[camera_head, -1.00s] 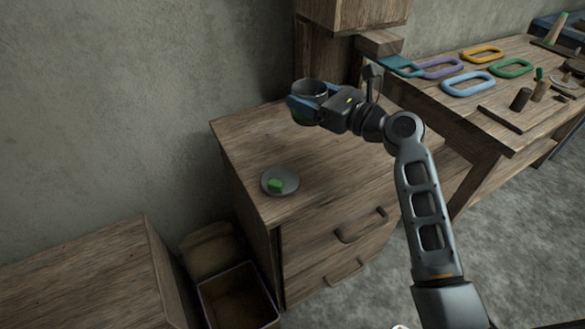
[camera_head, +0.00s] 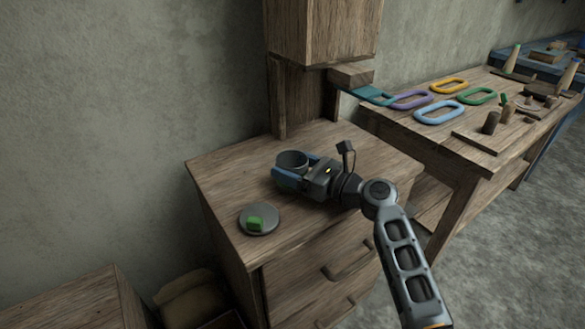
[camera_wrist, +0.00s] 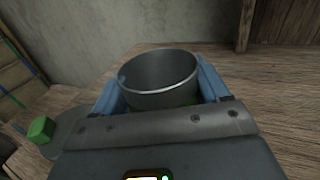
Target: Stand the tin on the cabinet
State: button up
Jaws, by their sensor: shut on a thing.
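The tin (camera_head: 292,159) is an open-topped grey metal can, empty as far as I can see inside. It is upright between the blue fingers of my gripper (camera_head: 291,178), which is shut on it. In the wrist view the tin (camera_wrist: 160,80) sits between both fingers, with a bit of green low on its near side. The cabinet (camera_head: 225,165) is wooden with drawers, and the tin is over its top. Whether the tin's base touches the top is hidden by my gripper.
A round grey lid or dish (camera_head: 259,228) with a green block (camera_head: 254,223) lies at the cabinet's front left, near my gripper. A wooden post (camera_head: 278,100) rises behind. A bench (camera_head: 480,155) with coloured rings stands right. The cabinet's back left is clear.

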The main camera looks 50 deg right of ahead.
jog(key=o, duration=1.1)
jog(key=shift+f, duration=0.1)
jog(key=shift+s+r, duration=0.1)
jog(key=shift+r, duration=0.1)
jog(key=s, duration=0.4)
jog(key=s+d, duration=0.1)
jog(key=s, duration=0.6)
jog(key=shift+s+d+p, duration=0.15)
jog(key=shift+s+p, duration=0.15)
jog(key=shift+s, duration=0.05)
